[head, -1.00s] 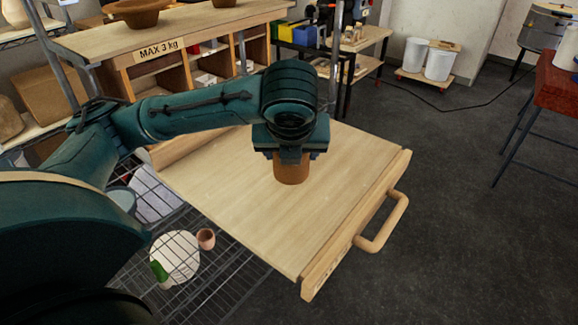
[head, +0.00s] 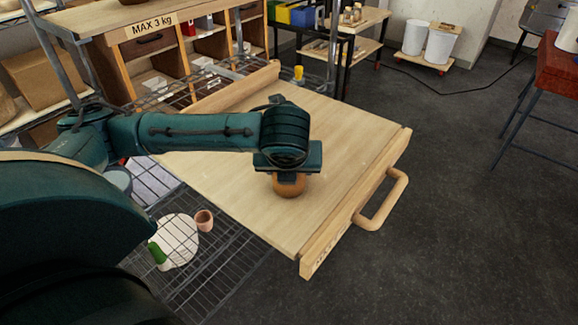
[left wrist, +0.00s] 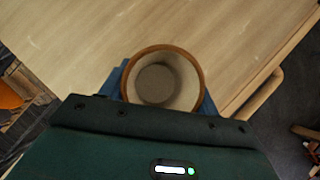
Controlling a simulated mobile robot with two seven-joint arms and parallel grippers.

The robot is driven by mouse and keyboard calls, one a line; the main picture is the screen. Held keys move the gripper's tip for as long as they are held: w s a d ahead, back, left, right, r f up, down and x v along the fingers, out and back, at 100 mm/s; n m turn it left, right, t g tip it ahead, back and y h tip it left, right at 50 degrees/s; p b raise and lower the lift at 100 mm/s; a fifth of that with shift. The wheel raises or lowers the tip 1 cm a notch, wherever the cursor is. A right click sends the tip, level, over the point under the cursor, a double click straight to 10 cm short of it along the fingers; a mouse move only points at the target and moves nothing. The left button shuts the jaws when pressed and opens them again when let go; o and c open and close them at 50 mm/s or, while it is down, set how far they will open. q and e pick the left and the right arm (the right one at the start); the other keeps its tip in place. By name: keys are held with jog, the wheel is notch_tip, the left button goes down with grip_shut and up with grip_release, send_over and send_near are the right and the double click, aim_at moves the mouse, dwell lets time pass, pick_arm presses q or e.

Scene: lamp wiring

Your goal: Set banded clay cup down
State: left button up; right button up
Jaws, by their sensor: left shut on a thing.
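The clay cup (head: 289,187) is orange-brown and hangs upright under my left gripper (head: 288,172), over the front part of the pale wooden pull-out board (head: 225,185). In the left wrist view the cup (left wrist: 158,82) shows from above, with a brown rim, a pale inside and no visible contents. The blue fingers of my left gripper (left wrist: 162,92) are shut on it from both sides. Whether the cup's base touches the board is hard to tell. Its band cannot be made out. My right gripper is not in view.
The board has a raised front edge with a wooden handle (head: 383,205); most of its top is clear. Below left, a wire shelf (head: 215,270) holds a small pinkish cup (head: 204,220) and a white round thing with a green item. A yellow object (head: 298,73) stands behind the board.

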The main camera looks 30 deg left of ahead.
pick_arm(q)
jog(key=o, duration=1.1)
jog(key=shift+o, duration=0.2)
jog(key=shift+r, duration=0.1)
jog(key=p+v, duration=0.3)
jog(key=v, duration=0.9)
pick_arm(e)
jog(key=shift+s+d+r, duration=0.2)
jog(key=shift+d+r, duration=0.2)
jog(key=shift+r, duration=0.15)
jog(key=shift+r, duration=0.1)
